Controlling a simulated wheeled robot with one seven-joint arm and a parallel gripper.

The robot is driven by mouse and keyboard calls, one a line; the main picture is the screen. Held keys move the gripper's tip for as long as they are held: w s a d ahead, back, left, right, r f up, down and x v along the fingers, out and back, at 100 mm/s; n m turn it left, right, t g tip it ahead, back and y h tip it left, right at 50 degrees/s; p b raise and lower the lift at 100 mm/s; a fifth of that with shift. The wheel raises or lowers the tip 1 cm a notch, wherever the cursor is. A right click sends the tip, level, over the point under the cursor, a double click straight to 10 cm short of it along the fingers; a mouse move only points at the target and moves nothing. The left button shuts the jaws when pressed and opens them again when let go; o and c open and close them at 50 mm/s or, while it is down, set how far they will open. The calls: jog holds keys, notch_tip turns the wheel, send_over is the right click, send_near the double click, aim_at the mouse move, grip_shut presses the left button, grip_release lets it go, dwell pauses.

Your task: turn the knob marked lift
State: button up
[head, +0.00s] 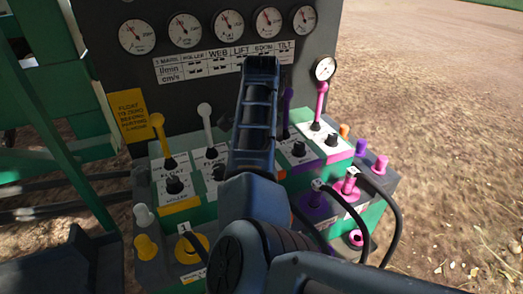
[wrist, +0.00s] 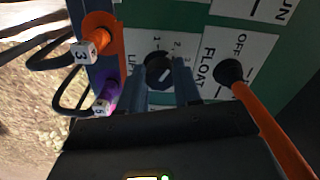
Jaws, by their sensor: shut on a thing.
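A black round knob (wrist: 158,72) with a pale pointer line sits on a white plate (wrist: 139,43) with a numbered scale in the wrist view. Most of the plate's name is cut off or hidden, so I cannot read it fully. An orange-edged strip and an orange fitting lie beside it. My gripper (wrist: 159,81) has one finger on each side of the knob and is shut on it. In the head view my arm covers the middle of the panel, hiding this knob and the fingertips. The gauge label strip (head: 225,60) there includes the word LIFT.
An orange lever (wrist: 265,125) stands close right of my gripper, by a FLOAT/OFF plate. Hoses with tags 3 (wrist: 83,52) and 5 (wrist: 101,107) hang at left. Yellow (head: 158,135), white (head: 206,125) and pink (head: 320,100) levers flank my arm.

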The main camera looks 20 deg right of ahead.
dwell(0.3)
jog(key=o, duration=1.1)
jog(key=shift+c, duration=0.2)
jog(key=shift+r+b, duration=0.3)
jog(key=shift+r, duration=3.6)
